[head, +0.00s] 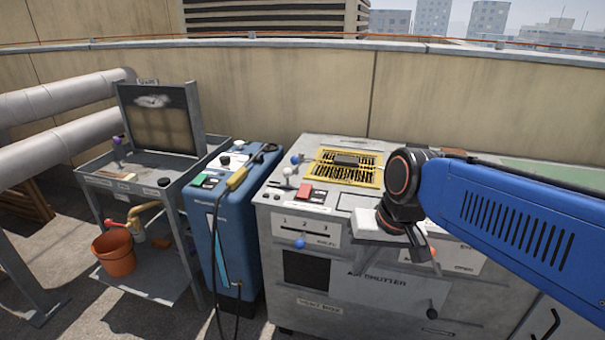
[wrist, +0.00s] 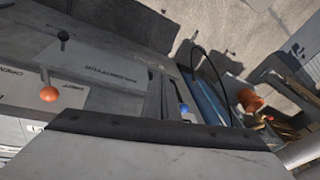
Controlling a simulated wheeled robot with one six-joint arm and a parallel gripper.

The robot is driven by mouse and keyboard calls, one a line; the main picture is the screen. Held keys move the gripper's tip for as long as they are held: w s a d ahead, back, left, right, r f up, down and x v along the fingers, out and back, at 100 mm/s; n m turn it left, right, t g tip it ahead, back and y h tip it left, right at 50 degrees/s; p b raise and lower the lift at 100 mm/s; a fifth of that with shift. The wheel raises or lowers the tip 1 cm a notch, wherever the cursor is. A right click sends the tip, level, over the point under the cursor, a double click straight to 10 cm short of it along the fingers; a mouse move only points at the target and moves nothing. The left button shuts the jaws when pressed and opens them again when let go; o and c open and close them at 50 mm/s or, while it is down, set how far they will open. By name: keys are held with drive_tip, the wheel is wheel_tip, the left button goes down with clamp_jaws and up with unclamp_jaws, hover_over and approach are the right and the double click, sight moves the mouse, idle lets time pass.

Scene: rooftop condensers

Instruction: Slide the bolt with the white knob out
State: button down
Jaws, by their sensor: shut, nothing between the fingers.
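A white knob (head: 288,172) stands on the left part of the grey cabinet's (head: 345,295) top in the head view, beside a blue knob (head: 295,160). I cannot tell how far its bolt is out. My gripper (head: 415,245) is in front of the cabinet, to the right of the white knob and apart from it. It is shut and empty; its fingertips are partly hidden by my wrist. In the wrist view a grey block-like surface fills the foreground, and I cannot make out the white knob there.
The cabinet front carries another blue knob (head: 300,244), an orange knob (wrist: 48,94) and a black knob (wrist: 63,35). A red button (head: 312,193) and a yellow-framed grille (head: 343,167) are on top. A blue machine (head: 232,235) and a cart with an orange bucket (head: 114,254) stand to the left.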

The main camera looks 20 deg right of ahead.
drive_tip(key=w+d+r+m+y, duration=0.1)
drive_tip(key=w+m+y, duration=0.2)
drive_tip(key=w+m, duration=0.2)
drive_tip(key=w+d+r+m+y, duration=0.1)
drive_tip(key=w+m+y, duration=0.3)
drive_tip(key=w, duration=0.6)
drive_tip(key=w+d+r+m+y, duration=0.1)
drive_tip(key=w+r+m+y, duration=0.2)
drive_tip(key=w+m, duration=0.3)
drive_tip(key=shift+w+d+r+y, duration=0.1)
drive_tip(key=shift+w+d+y, duration=0.15)
drive_tip(key=shift+w, duration=0.2)
drive_tip(key=shift+w+d+r+y, duration=0.15)
drive_tip(key=shift+w+y, duration=0.1)
drive_tip(key=shift+w, duration=0.2)
drive_tip(key=w+d+m+t, duration=0.1)
drive_tip(key=w+d, duration=0.1)
drive_tip(key=w+d+m+t+y, duration=0.1)
drive_tip(key=w+d+m, duration=0.1)
drive_tip(key=d, duration=0.1)
drive_tip(key=w+d+r+m+t+y, duration=0.1)
drive_tip(key=w+d, duration=0.1)
drive_tip(key=shift+w+d+m, duration=0.15)
drive_tip(key=shift+w+m, duration=0.1)
drive_tip(key=shift+m, duration=0.05)
drive_tip(key=x, duration=1.4)
drive_tip(key=shift+r, duration=0.1)
